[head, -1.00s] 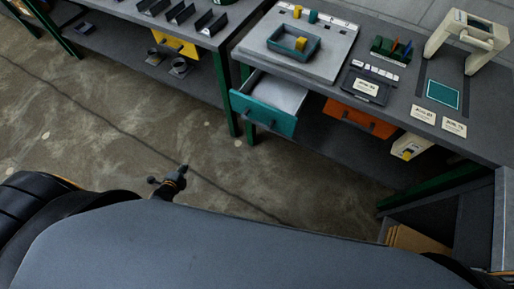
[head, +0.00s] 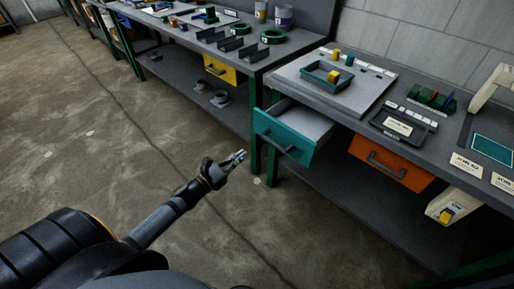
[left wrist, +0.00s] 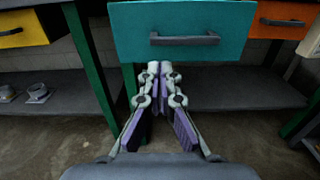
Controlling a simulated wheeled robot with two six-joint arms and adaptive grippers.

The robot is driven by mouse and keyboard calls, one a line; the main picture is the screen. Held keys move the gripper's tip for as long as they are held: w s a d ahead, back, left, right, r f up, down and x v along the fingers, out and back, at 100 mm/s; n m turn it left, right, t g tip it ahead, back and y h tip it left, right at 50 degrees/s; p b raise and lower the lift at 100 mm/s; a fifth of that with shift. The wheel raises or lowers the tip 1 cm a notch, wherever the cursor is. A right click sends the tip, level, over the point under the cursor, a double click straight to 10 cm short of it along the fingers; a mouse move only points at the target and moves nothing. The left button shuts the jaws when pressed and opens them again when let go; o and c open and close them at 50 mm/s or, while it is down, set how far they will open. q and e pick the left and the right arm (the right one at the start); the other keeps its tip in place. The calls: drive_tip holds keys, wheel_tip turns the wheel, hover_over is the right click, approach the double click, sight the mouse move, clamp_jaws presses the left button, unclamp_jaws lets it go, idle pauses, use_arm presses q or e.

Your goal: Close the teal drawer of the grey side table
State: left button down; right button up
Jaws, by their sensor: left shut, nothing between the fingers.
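The teal drawer (head: 286,139) hangs pulled out from under the grey side table (head: 340,118), and its empty-looking grey inside shows. Its dark bar handle (head: 284,145) is on the front. In the left wrist view the teal front (left wrist: 222,30) fills the upper middle, with the handle (left wrist: 185,39) across it. My left gripper (head: 240,156) is shut and empty, in front of the drawer and to its left in the head view. In the left wrist view its fingertips (left wrist: 159,68) appear just below the handle. I cannot tell whether they touch the drawer. My right gripper is not in view.
An orange drawer (head: 389,163) and a cream drawer (head: 455,206) sit to the right under the same top. A yellow drawer (head: 220,69) is under the neighbouring bench. A green leg (head: 256,150) stands beside the teal drawer. Concrete floor (head: 100,150) is open at left.

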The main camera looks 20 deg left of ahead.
use_arm(q)
drive_tip(key=p+x, duration=0.2)
drive_tip(key=x, duration=0.5)
drive_tip(key=shift+w, duration=0.3)
drive_tip(key=shift+w+d+f, duration=0.15)
drive_tip(key=shift+w+d, duration=0.1)
drive_tip(key=shift+w, duration=0.3)
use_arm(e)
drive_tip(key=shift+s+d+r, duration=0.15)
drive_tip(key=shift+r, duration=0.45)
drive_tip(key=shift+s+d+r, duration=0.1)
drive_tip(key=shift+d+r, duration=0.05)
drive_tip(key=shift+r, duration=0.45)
use_arm(q)
drive_tip(key=shift+w, duration=0.1)
